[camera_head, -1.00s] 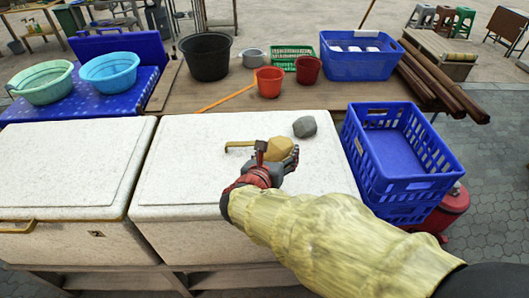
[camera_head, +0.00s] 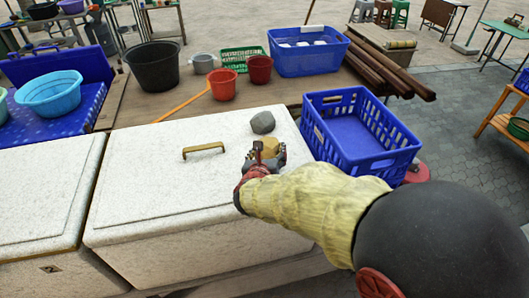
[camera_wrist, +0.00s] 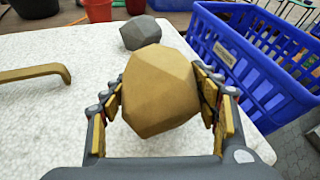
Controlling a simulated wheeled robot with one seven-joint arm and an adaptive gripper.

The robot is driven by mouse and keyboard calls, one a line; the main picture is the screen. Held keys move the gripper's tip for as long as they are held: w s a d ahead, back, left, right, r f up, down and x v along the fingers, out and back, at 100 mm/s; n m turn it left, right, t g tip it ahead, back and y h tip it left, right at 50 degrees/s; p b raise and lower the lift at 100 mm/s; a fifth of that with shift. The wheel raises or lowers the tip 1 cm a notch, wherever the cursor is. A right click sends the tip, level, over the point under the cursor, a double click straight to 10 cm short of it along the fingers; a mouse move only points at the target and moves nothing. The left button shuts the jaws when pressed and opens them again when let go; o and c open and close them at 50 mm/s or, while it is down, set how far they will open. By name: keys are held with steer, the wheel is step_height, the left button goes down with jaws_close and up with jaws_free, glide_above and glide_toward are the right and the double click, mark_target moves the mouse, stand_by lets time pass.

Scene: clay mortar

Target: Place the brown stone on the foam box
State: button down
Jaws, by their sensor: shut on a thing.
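The brown stone (camera_wrist: 160,90) is a faceted tan lump between the two fingers of my gripper (camera_wrist: 163,105) in the wrist view. The fingers touch it on both sides. In the head view my gripper (camera_head: 264,158) is over the right part of the white foam box (camera_head: 160,170), and the stone (camera_head: 271,147) is partly hidden by the fingers. I cannot tell whether the stone touches the lid. A grey stone (camera_head: 262,122) lies on the lid just beyond; it also shows in the wrist view (camera_wrist: 140,32).
A brass handle (camera_head: 203,151) is on the lid, left of my gripper. A blue crate (camera_head: 385,160) stands close on the right. Buckets, baskets and a blue bin (camera_head: 310,55) stand on the wooden table behind. The lid's left part is clear.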

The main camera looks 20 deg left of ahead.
steer(key=shift+w+f+b, duration=0.15)
steer(key=shift+f+b, duration=0.25)
steer(key=shift+f, duration=0.4)
steer(key=shift+w+f+b, duration=0.1)
steer(key=shift+f+b, duration=0.25)
steer(key=shift+f, duration=0.4)
steer(key=shift+f, duration=0.15)
steer(key=c, duration=0.6)
jaws_free()
steer(key=shift+s+d+f, duration=0.1)
steer(key=shift+d+f, duration=0.05)
steer(key=shift+o, duration=0.2)
